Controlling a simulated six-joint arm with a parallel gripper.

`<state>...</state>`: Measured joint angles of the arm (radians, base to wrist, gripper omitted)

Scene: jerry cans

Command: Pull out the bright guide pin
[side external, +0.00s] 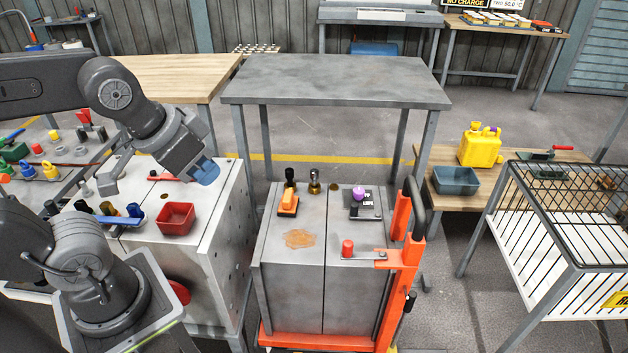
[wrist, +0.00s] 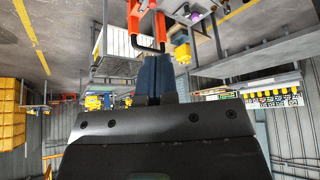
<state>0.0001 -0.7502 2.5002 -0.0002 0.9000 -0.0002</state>
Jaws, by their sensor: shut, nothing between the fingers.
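My gripper (side external: 207,173) is at the left, raised near the white cabinet's right edge and well apart from the pin. Its blue fingers also show in the wrist view (wrist: 152,75), closed together with nothing between them. The bright pin cannot be made out in the wrist view.
On the grey top are an orange tool (side external: 288,203), a purple-knobbed device (side external: 360,197) and a red knob (side external: 347,248). An orange trolley frame with a black handle (side external: 416,208) rises at its right. A red bin (side external: 175,218) sits on the white cabinet.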

